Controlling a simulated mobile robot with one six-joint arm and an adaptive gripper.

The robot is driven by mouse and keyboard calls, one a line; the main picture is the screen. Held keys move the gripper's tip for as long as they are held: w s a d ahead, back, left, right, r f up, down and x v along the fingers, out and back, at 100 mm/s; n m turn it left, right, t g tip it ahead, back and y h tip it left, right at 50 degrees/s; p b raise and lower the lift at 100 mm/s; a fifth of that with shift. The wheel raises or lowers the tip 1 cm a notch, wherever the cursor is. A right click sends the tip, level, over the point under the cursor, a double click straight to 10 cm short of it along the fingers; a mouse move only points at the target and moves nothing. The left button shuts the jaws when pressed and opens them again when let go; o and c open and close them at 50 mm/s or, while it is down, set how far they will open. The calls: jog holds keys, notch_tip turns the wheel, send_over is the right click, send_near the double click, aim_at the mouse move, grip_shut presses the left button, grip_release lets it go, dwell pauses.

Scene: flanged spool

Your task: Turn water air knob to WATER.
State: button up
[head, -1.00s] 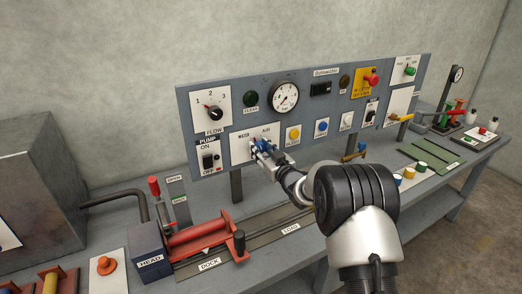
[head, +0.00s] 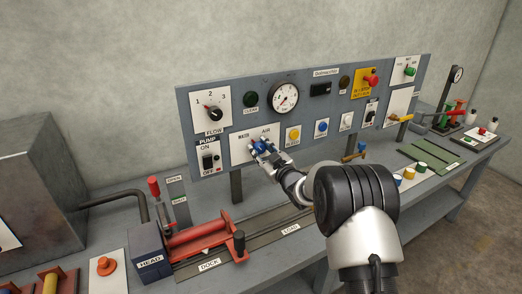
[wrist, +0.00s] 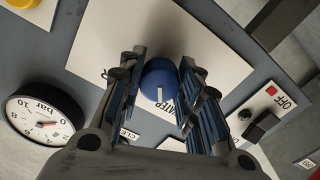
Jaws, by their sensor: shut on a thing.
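The water/air knob is a round blue knob (wrist: 159,78) with a short white mark on its face, standing on a white plate (wrist: 140,28) in the wrist view. The WATER label (wrist: 175,108) shows just below the knob there, and the white mark points roughly toward it. In the head view, the WATER label (head: 243,135) is upper left of the knob and the AIR label (head: 266,132) is above it. My gripper (wrist: 158,88) is shut on the knob, one finger on each side. In the head view my gripper (head: 260,149) hides most of the knob.
The grey panel holds the pressure gauge (head: 285,98), the pump switch (head: 208,161) to the left, and yellow (head: 293,134) and blue (head: 321,127) buttons close to the right.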

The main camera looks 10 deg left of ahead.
jog(key=o, duration=1)
jog(key=shift+o, duration=0.2)
jog(key=v, duration=1.2)
jog(key=shift+r, duration=0.1)
